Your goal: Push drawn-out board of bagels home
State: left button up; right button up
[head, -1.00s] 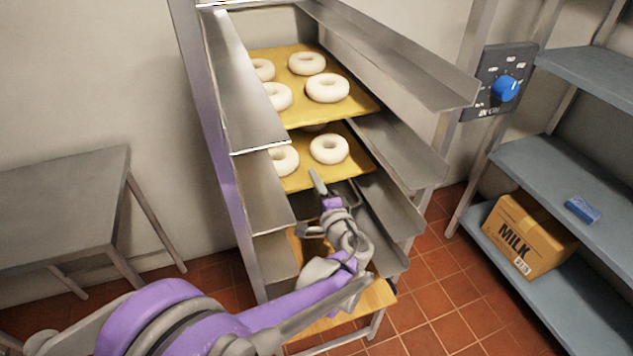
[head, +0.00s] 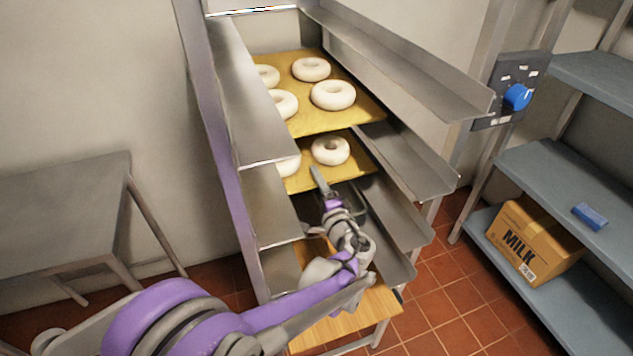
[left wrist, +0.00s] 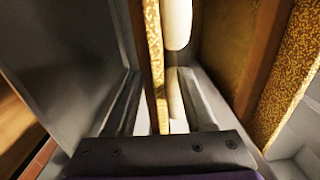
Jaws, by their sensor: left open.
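The lower wooden board (head: 306,180) lies in the rack with white bagels on it. One bagel (head: 331,151) shows fully and another (head: 289,165) is partly hidden by a side rail. My left gripper (head: 318,182) is open at this board's front edge, with a fingertip overlapping it in the picture. Exact contact is hard to tell. In the left wrist view a board edge (left wrist: 155,70) runs upright ahead of the gripper, with pale bagels (left wrist: 177,22) beside it. My right gripper is not in view.
The metal rack has slanted side rails (head: 415,165). An upper board (head: 352,117) with several bagels sits above. A wooden surface (head: 360,318) is below my arm. A blue-grey shelf (head: 545,180) with a milk box (head: 525,243) stands right; a grey table (head: 65,210) stands left.

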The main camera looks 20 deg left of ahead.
pick_arm(q)
jog(key=shift+d, duration=0.1)
jog(key=v, duration=0.6)
jog(key=shift+s+d, duration=0.25)
jog(key=shift+s, duration=0.05)
dwell(0.4)
dwell(0.4)
